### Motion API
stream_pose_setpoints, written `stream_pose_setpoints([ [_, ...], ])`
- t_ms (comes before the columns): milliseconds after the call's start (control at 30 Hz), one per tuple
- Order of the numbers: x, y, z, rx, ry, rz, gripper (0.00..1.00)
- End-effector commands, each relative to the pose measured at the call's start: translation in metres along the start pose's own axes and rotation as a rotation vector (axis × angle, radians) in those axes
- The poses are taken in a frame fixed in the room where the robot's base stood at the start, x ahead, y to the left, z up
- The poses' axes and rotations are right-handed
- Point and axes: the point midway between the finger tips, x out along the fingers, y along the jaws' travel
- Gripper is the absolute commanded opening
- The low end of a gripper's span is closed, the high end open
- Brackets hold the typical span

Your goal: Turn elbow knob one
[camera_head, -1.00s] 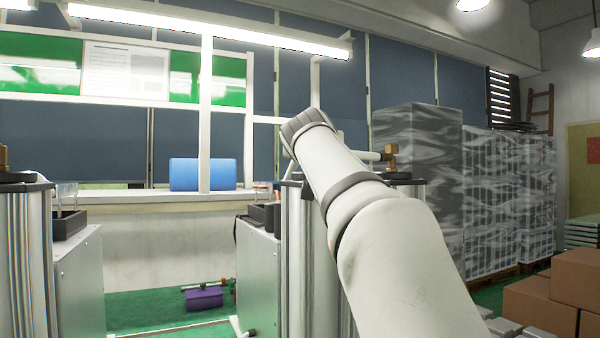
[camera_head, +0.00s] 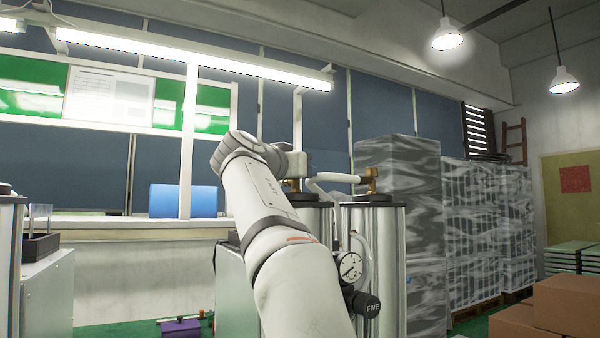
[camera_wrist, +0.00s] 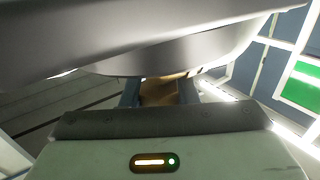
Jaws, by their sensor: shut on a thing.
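My gripper (camera_wrist: 158,90) is shut on a brass-coloured piece (camera_wrist: 158,96) in the wrist view. Only a small part of this piece shows between the two fingers, under a large pale curved surface. I take it for the elbow knob, but no mark on it is readable. In the head view, a brass fitting (camera_head: 292,185) shows on the top of the nearer column (camera_head: 315,222), right beside the end of my arm. My arm hides the gripper there. A second brass elbow (camera_head: 371,180) stands on the column to the right, joined by a white pipe.
A pressure gauge (camera_head: 350,266) and a black knob marked FIVE (camera_head: 367,304) sit in front of the right column (camera_head: 388,250). Wrapped pallet stacks (camera_head: 480,220) and cardboard boxes (camera_head: 563,307) stand to the right. A blue box (camera_head: 183,201) rests on the ledge.

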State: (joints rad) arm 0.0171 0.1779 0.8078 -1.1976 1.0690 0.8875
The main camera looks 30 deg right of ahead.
Motion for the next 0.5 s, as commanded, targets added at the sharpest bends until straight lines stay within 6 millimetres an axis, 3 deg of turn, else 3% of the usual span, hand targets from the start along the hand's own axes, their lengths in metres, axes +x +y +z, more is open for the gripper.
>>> stream_pose_setpoints([
  [500, 0.0001, 0.0005, 0.0023, 0.0, -0.004, 0.051, 0.04],
])
